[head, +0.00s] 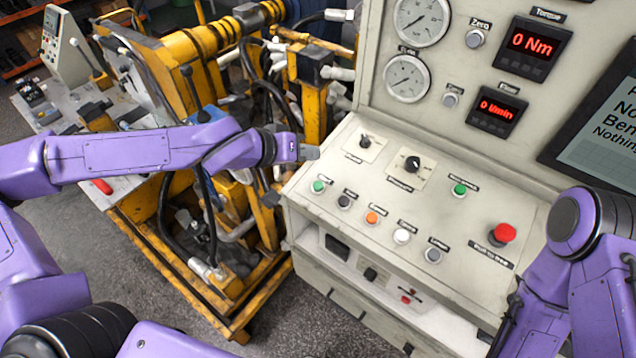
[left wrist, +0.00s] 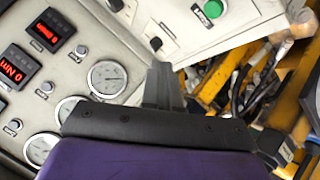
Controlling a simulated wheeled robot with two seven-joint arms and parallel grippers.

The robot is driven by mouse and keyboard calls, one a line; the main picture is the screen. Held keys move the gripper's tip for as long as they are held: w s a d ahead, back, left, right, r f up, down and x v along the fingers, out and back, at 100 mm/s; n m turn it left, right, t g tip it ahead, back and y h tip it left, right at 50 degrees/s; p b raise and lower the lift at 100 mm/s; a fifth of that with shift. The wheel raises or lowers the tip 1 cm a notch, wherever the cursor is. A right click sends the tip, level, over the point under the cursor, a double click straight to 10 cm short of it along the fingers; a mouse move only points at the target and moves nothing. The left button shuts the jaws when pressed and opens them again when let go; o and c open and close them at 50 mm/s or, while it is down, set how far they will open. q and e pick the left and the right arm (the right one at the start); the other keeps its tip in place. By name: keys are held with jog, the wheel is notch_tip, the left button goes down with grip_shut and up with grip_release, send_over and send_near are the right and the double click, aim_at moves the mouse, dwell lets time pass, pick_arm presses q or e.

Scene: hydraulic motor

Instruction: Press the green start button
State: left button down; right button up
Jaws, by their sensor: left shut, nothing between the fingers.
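Two green buttons show on the pale control panel (head: 385,215) in the head view. One green button (head: 318,186) is at the panel's left end; the other (head: 459,190) is farther right. Their labels are too small to read surely. My left gripper (head: 308,152) is shut and empty, above and just behind the left green button, apart from it. In the left wrist view the shut fingers (left wrist: 165,85) point toward the panel, and a green button (left wrist: 213,9) with a dark label shows near the top edge. My right arm shows at the right, but its gripper is outside the picture.
Black (head: 344,201), orange (head: 371,217), white (head: 402,235) and grey (head: 433,254) buttons run in a row beside the left green one. A red mushroom button (head: 502,234) stands at the right. Knobs (head: 412,163) rise behind; the yellow machine (head: 180,75) is at left.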

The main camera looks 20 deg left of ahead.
pick_arm(q)
jog(key=b, duration=0.8)
send_over(318, 186)
jog(key=s+a, duration=0.1)
jog(key=f, duration=0.6)
jog(key=shift+s+a+f, duration=0.15)
jog(key=shift+s+f, duration=0.05)
jog(key=shift+f, duration=0.1)
jog(key=shift+w+f+b, duration=0.2)
jog(key=shift+f+b, duration=0.15)
jog(key=shift+f, duration=0.7)
jog(key=shift+f, duration=0.1)
jog(key=shift+f, duration=0.3)
jog(key=shift+w+f, duration=0.1)
jog(key=shift+f, duration=0.3)
jog(key=shift+r, duration=0.1)
dwell(0.5)
jog(key=shift+r+p, duration=0.7)
jog(key=shift+p, duration=0.5)
